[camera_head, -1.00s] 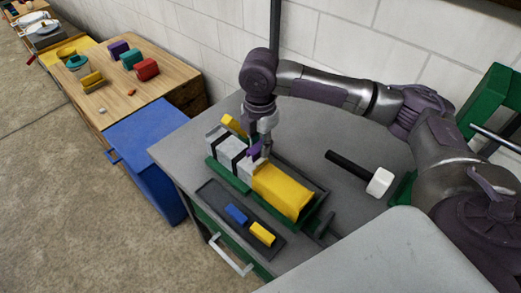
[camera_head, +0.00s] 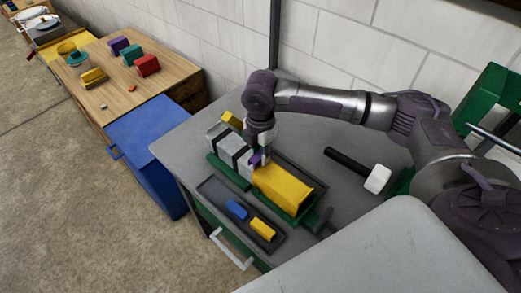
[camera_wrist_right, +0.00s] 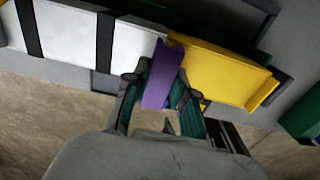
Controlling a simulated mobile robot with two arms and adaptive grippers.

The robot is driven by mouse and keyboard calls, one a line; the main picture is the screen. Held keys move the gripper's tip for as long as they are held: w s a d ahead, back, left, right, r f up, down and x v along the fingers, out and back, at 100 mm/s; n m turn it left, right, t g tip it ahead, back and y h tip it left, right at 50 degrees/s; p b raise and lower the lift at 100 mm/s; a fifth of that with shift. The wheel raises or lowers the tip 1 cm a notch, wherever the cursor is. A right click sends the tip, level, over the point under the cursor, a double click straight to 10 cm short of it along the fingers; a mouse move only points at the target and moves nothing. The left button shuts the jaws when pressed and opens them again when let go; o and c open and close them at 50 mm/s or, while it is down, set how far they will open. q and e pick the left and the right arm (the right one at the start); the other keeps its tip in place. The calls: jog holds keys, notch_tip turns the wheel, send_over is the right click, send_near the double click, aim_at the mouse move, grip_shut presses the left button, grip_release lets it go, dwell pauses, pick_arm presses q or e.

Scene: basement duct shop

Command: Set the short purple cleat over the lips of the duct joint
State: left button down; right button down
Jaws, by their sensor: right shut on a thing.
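The short purple cleat (camera_wrist_right: 163,76) is held between the fingers of my right gripper (camera_wrist_right: 160,95), which is shut on it. In the head view the cleat (camera_head: 256,159) shows as a small purple patch under the gripper (camera_head: 259,152), right at the duct joint. The duct has a white-grey section (camera_head: 218,133) with black bands and a yellow section (camera_head: 284,187). In the wrist view the cleat lies across the place where the white section (camera_wrist_right: 70,32) and the yellow section (camera_wrist_right: 222,72) meet. The lips are mostly hidden; I cannot tell whether the cleat sits over them. My left gripper is out of view.
The duct lies in a green holder (camera_head: 228,173) on the grey bench (camera_head: 320,130). A dark tray (camera_head: 214,190) in front holds a blue cleat (camera_head: 237,209) and a yellow one (camera_head: 263,229). A white-headed mallet (camera_head: 377,178) lies to the right.

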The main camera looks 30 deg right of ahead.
aim_at(260, 154)
jog(key=shift+f, duration=0.1)
jog(key=c, duration=1)
grip_release()
jog(key=shift+o, duration=0.2)
notch_tip(260, 154, up, 13)
jog(key=b, duration=0.3)
